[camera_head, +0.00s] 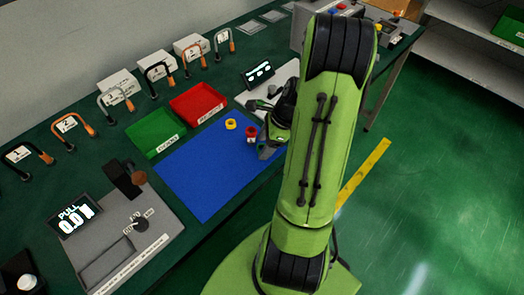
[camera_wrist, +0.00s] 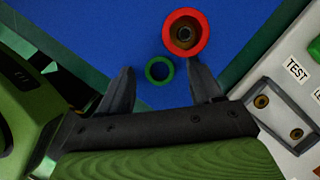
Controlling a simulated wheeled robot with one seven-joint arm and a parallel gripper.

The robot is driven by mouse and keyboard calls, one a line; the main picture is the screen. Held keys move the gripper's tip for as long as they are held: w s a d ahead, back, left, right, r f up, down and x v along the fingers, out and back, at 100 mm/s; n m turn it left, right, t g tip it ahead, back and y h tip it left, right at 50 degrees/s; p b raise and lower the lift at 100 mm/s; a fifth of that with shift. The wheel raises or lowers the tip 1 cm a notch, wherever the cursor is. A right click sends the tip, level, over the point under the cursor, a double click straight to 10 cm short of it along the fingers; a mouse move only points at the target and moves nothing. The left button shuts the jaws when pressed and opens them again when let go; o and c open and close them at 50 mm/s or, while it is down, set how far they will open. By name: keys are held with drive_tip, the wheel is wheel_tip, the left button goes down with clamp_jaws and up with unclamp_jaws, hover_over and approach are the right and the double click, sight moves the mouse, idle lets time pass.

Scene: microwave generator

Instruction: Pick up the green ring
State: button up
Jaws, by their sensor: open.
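My gripper (camera_wrist: 161,70) is open, with one dark finger to the left of the ring and one to the right. Gaps show between the ring and both fingers, and nothing is held. How high the fingers are above the mat is hard to tell. In the head view my gripper (camera_head: 268,150) is over the right edge of the mat, and my arm and fingers mostly hide the green ring.
A red round piece (camera_wrist: 168,33) stands close beyond the right finger; it also shows in the head view (camera_head: 251,132). A yellow ring (camera_head: 231,124) lies behind it. Green (camera_head: 155,132) and red (camera_head: 197,103) trays border the mat. A grey test panel (camera_wrist: 275,85) is at right.

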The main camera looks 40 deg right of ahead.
drive_tip(key=shift+c, duration=0.5)
drive_tip(key=c, duration=1)
